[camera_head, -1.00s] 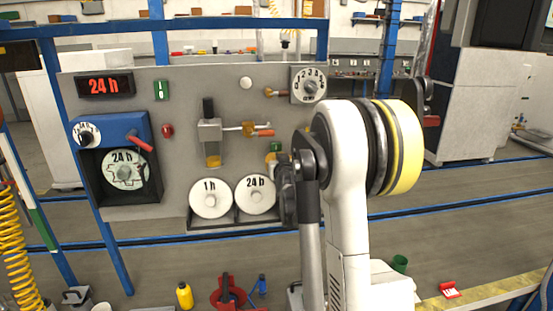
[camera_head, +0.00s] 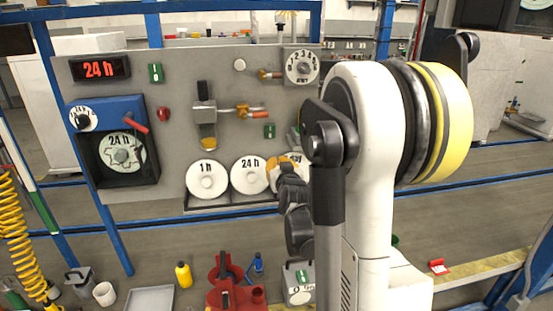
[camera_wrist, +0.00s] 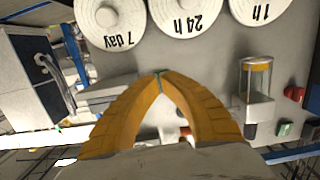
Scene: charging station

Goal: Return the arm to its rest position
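My white arm with its yellow-ringed joint stands bent upright at the right of the head view, in front of the panel. My gripper (camera_wrist: 160,76) shows in the wrist view with its two orange fingers curved together and their tips meeting. Nothing shows between them. In the head view the gripper is mostly hidden by my dark wrist links, near the third disc. The grey panel (camera_head: 222,80) carries the 1 h disc (camera_head: 207,179), the 24 h disc (camera_head: 250,174) and a partly hidden third disc. The wrist view shows this 7 day disc (camera_wrist: 109,22) upside down, apart from the fingers.
A blue charging box (camera_head: 112,112) with a red lever is on the panel's left. On the floor below are a yellow bottle (camera_head: 184,274), a red device (camera_head: 226,284) and a grey box (camera_head: 298,283). A yellow coiled hose (camera_head: 10,220) hangs at far left.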

